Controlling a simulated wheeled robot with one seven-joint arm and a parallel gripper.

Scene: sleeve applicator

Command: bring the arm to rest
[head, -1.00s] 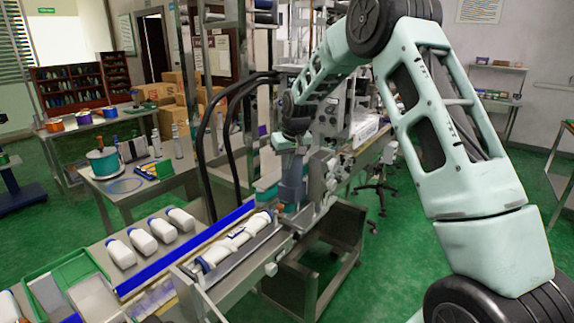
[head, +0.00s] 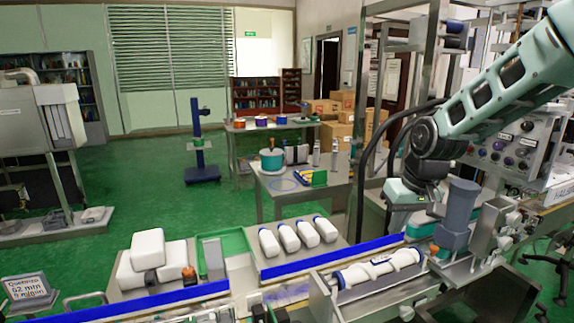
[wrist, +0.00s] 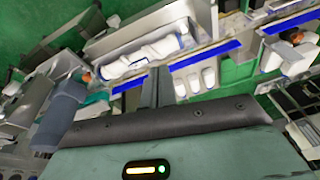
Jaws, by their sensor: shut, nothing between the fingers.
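My arm comes in from the upper right of the head view and bends down at the wrist. My gripper (head: 403,203) hangs over the front bench, just left of a grey-blue upright block (head: 459,212) on the machine. In the wrist view its fingers (wrist: 156,82) are together with nothing between them. A white bottle-like piece with blue ends (head: 380,268) lies in a trough below and left of the gripper. It also shows in the wrist view (wrist: 145,55). I cannot tell the exact height of the fingers above the bench.
Several white bottles (head: 290,236) lie on a tray behind a blue-edged rail. White containers (head: 148,247) and a green tray (head: 236,240) are at the left. Metal posts and black hoses (head: 366,165) stand close behind my gripper. Green floor is open at the left.

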